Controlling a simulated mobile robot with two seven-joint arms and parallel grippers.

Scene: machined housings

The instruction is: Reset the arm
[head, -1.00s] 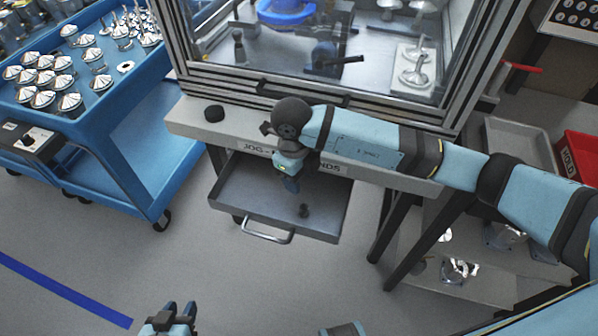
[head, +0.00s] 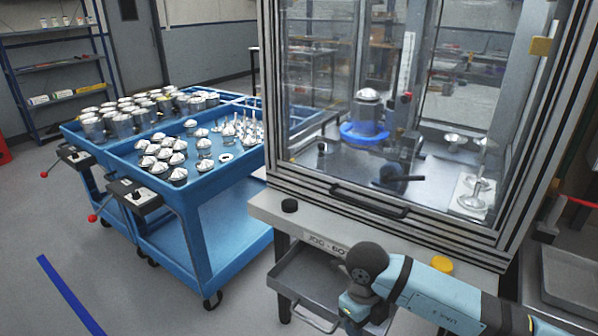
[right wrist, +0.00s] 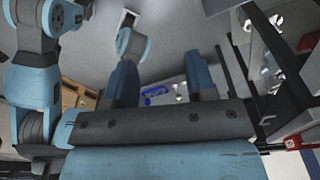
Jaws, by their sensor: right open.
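My right arm enters the head view at the lower right, its wrist low in front of the open drawer (head: 293,284). In the right wrist view my right gripper (right wrist: 161,82) has two blue fingers spread wide apart. Nothing shows held between them; floor and distant objects appear beyond. Its fingertips are hidden or cut off in the head view. My left gripper is not in view now.
The machine enclosure with glass panels (head: 370,204) stands behind the bench ledge, which carries a black knob (head: 290,205) and a yellow knob (head: 442,264). A blue cart (head: 205,189) with several metal parts stands left. Floor at the lower left is clear.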

